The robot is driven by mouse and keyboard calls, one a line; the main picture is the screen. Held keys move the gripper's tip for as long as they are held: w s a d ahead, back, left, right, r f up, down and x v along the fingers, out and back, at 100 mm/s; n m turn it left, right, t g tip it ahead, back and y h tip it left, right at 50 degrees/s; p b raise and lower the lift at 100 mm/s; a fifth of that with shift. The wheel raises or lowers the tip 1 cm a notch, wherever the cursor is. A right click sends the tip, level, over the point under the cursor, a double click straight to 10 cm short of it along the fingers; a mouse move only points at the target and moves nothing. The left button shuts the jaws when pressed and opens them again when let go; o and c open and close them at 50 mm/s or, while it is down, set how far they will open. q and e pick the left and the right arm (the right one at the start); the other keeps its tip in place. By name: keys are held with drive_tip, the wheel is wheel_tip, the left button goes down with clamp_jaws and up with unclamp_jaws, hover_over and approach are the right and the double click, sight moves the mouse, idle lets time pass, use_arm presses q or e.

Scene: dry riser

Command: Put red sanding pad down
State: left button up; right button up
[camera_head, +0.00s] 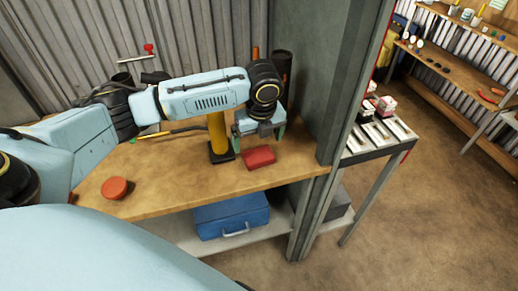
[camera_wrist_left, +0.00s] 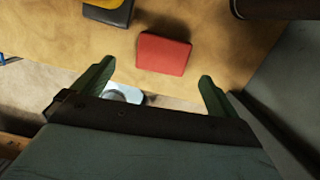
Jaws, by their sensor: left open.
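The red sanding pad (camera_head: 259,157) lies flat on the wooden bench top (camera_head: 170,172), near its front edge. It also shows in the left wrist view (camera_wrist_left: 163,54), ahead of the fingertips and roughly between them in line. My left gripper (camera_head: 261,133) is above and just behind the pad in the head view. In the left wrist view its green fingers (camera_wrist_left: 157,78) are wide apart with nothing between them, and the pad looks clear of both. My right gripper is in neither view.
A yellow post (camera_head: 217,132) on a black base stands left of the pad. A round red-orange object (camera_head: 116,188) lies at the bench's left. A grey upright (camera_head: 345,90) closes the bench's right end. A blue toolbox (camera_head: 232,216) sits on the shelf below.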

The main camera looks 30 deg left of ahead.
sight(260, 160)
use_arm(q)
wheel_tip(260, 160, up, 7)
drive_tip(key=shift+s+d, duration=0.3)
drive_tip(key=shift+d, duration=0.1)
